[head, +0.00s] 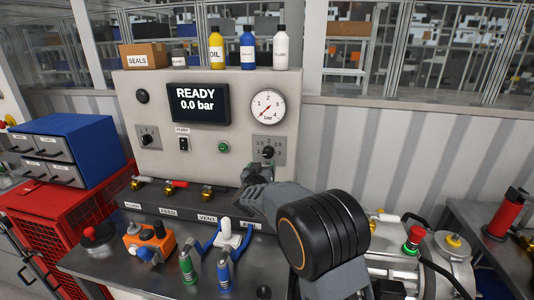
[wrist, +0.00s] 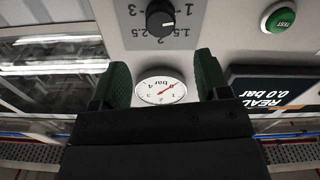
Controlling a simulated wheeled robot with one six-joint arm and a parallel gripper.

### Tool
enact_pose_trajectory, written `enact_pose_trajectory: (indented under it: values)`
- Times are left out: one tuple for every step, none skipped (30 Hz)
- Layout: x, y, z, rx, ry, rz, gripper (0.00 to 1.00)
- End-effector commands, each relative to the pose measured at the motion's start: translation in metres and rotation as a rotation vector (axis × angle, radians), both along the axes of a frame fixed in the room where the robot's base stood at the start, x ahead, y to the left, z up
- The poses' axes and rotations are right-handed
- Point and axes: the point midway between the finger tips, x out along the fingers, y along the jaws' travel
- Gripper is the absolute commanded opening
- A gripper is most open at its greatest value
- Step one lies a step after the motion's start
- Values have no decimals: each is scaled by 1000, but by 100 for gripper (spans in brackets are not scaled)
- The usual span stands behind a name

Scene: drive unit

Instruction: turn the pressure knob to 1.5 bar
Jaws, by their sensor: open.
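The pressure knob (head: 268,152) is a black round knob on a grey scale plate below the gauge. In the wrist view, which is upside down, the knob (wrist: 160,18) is at the top edge, with marks from 1 to 3 around it. I cannot tell its exact setting. The display (head: 199,103) reads READY 0.0 bar. The round gauge (head: 268,107) has its red needle pointing lower left. My gripper (wrist: 163,62) is open and empty, its two green-padded fingers apart from the knob. In the head view my arm reaches just below the knob; the fingers are hard to make out.
A green TEST button (head: 223,147) is left of the knob, with a switch (head: 183,143) and another knob (head: 147,136) further left. Valves on the ledge (head: 190,205) and connectors on the bench (head: 150,262) lie below. Bottles (head: 247,48) stand on top.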

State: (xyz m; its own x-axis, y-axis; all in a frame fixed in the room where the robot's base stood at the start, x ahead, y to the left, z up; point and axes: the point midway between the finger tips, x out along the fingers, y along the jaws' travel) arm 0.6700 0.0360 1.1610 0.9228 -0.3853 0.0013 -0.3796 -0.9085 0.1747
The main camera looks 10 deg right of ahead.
Motion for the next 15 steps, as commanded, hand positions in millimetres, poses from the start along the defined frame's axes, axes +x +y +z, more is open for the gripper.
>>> enact_pose_trajectory:
  values:
    - [10,-5,2,-1,1,-1,69]
    - [16,-7,2,0,2,-1,69]
    - [23,-10,2,0,1,-1,69]
    - [29,-12,2,0,1,0,69]
    - [34,-14,2,2,1,0,69]
    - [41,-17,2,1,2,1,69]
    - [46,-19,2,0,1,1,69]
    - [51,-21,2,0,1,1,69]
    - [57,-23,2,1,1,2,69]
    - [62,-26,2,1,1,2,69]
    - [66,-27,2,0,1,1,69]
    - [71,-30,2,1,1,2,69]
    - [74,-31,2,1,1,2,69]
    - [78,-32,1,2,2,3,69]
    - [81,-33,2,2,1,3,69]
